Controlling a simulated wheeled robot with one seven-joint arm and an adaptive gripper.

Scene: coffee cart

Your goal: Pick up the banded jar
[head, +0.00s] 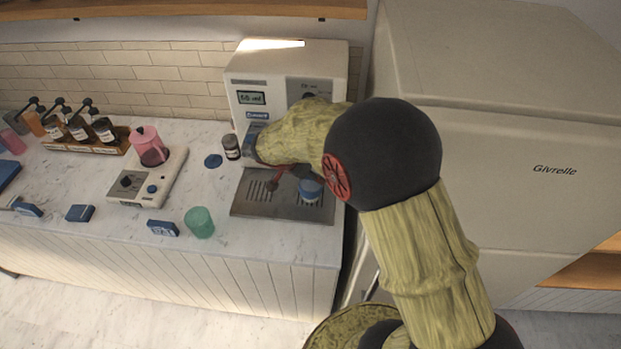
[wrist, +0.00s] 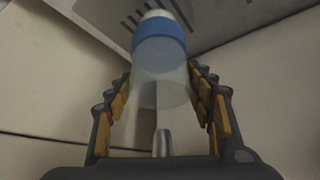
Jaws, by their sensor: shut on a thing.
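The banded jar (head: 311,188) shows in the head view at the right part of the metal drip tray, with a blue band and a pale body. In the wrist view the jar (wrist: 160,52) is pale and see-through with a wide blue band, and it lies between the two fingers. My gripper (head: 298,177) reaches down to it from the upper left, and in the wrist view my gripper (wrist: 160,85) is shut on the jar's sides. My arm partly hides the grip in the head view. I cannot tell whether the jar touches the tray.
The slotted drip tray (head: 270,209) lies before the coffee machine (head: 290,64). A dark labelled jar (head: 231,147) and blue disc (head: 213,161) stand left of it. A green cup (head: 199,222) is near the front edge. A tall fridge (head: 500,150) bounds the right.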

